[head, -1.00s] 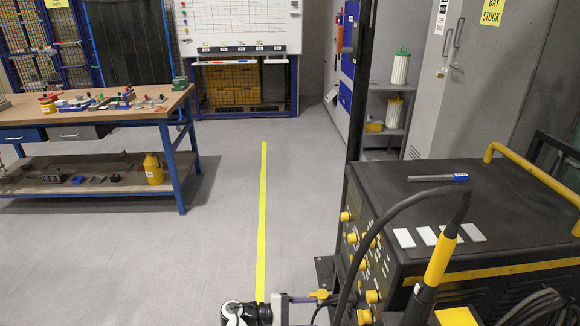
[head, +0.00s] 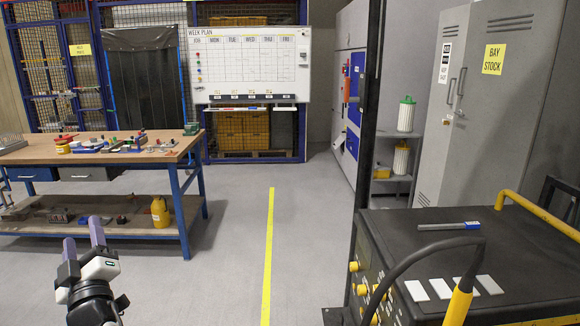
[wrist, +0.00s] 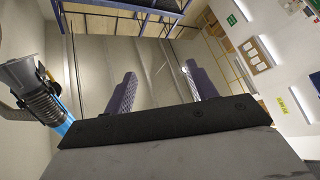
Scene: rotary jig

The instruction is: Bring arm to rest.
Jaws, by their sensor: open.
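My gripper (head: 84,229) shows at the lower left of the head view, its two purple-grey fingers pointing up. It is apart from the workbench behind it and touches nothing that I can see. In the wrist view my gripper (wrist: 161,88) has its two fingers spread well apart, with nothing between them. Most of my arm is out of the head view below the wrist.
A blue-legged workbench (head: 90,149) with small parts stands at the left. A black welding machine (head: 535,245) with yellow knobs and a torch stands at the right front. Grey floor with a yellow line (head: 269,250) lies clear between them.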

